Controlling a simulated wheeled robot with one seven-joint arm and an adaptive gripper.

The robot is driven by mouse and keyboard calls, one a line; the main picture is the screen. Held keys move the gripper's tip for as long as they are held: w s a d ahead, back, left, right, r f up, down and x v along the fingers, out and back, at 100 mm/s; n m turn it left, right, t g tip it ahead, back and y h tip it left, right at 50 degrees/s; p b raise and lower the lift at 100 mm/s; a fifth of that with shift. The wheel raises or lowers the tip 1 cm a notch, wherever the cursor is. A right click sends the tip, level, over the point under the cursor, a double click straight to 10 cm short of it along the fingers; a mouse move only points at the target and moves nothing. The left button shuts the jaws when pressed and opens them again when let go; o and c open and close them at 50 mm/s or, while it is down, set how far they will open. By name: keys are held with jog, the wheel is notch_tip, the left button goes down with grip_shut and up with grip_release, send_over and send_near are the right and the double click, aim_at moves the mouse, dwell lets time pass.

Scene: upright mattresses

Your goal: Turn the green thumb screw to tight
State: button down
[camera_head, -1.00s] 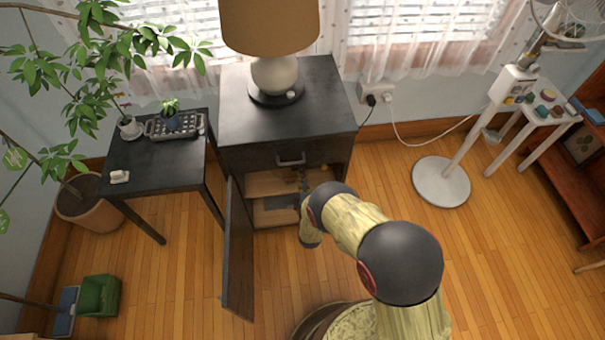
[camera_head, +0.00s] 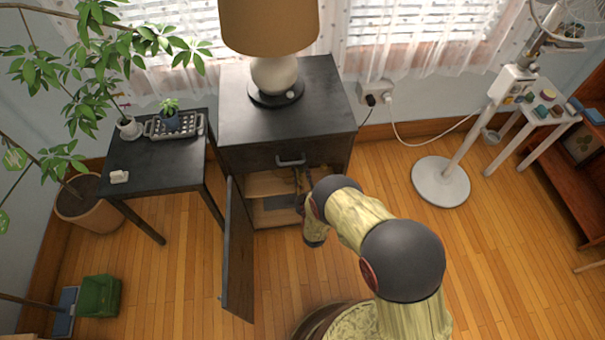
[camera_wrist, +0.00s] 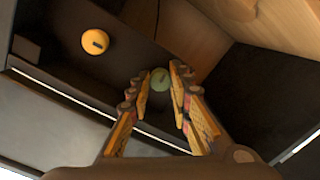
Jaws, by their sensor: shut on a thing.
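The green thumb screw (camera_wrist: 160,79) is small and round, with a dark slot mark on its face, in the wrist view. It sits on a dark panel inside the open cabinet. My gripper (camera_wrist: 159,77) has its two yellow-orange fingers on either side of the screw, closed on it. In the head view the arm reaches into the lower part of the black cabinet (camera_head: 262,154), and the screw cannot be made out there.
A yellow knob (camera_wrist: 95,42) with a dark slot is up and left of the green screw. The cabinet door (camera_head: 238,255) stands open at left. A lamp (camera_head: 275,75) stands on top. A black side table (camera_head: 150,165) is at left.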

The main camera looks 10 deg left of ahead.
jog(key=m, duration=0.3)
jog(key=shift+f+m, duration=0.15)
jog(key=shift+m, duration=0.15)
jog(key=m, duration=0.4)
jog(key=shift+y, duration=0.4)
jog(key=m, duration=0.4)
jog(key=shift+m, duration=0.3)
jog(key=shift+s+f+m+y, duration=0.1)
jog(key=shift+m+y, duration=0.2)
jog(key=shift+m, duration=1.6)
jog(key=c, duration=1.6)
grip_release()
jog(key=shift+c, duration=0.2)
jog(key=v, duration=1.2)
jog(key=shift+a, duration=0.1)
